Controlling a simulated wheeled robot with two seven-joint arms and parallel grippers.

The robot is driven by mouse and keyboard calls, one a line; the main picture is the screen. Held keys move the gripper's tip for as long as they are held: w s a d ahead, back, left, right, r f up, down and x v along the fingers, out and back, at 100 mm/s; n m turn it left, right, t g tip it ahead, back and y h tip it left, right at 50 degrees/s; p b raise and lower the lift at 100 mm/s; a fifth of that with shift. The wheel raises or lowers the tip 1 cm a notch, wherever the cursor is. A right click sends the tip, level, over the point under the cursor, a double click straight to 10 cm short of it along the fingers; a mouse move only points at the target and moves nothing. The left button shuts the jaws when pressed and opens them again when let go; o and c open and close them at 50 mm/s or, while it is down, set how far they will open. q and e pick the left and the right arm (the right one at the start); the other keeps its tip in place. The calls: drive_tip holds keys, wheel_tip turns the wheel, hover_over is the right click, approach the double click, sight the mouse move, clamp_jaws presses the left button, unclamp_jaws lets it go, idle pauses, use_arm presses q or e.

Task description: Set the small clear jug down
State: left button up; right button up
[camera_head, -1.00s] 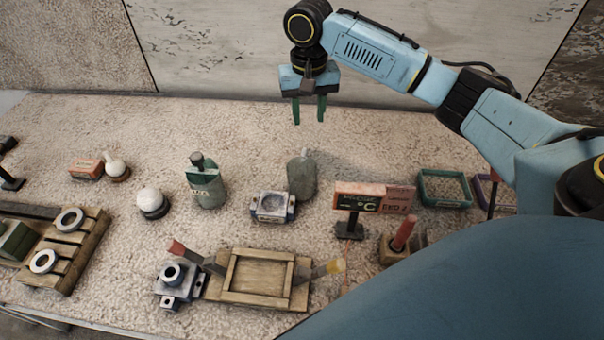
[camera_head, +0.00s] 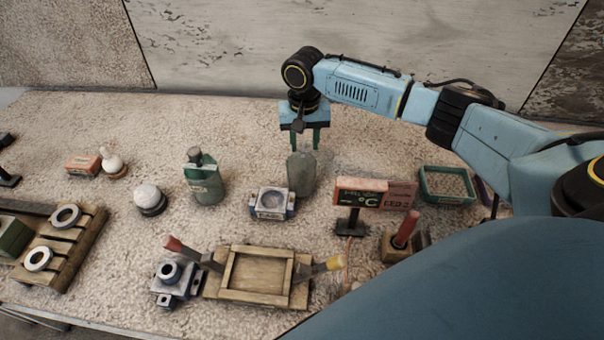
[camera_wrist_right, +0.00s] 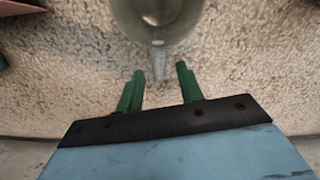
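The small clear jug (camera_head: 301,176) stands upright on the rough stone table, right of the middle row of objects. In the right wrist view the jug (camera_wrist_right: 158,18) shows at the top, with its narrow handle (camera_wrist_right: 159,62) pointing toward my fingers. My right gripper (camera_head: 305,147) is just behind and above the jug in the head view. Its green fingers are apart, and in the wrist view the gripper (camera_wrist_right: 158,82) has the handle between and slightly ahead of the fingertips. I see no contact. My left gripper is not in view.
A grey square fixture (camera_head: 272,203) stands close left of the jug, and a sign (camera_head: 361,192) stands to its front right. The table behind is clear.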

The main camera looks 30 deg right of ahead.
wheel_tip(320, 180, down, 2)
drive_tip(key=shift+f, duration=0.1)
clamp_jaws()
drive_tip(key=shift+r, duration=0.2)
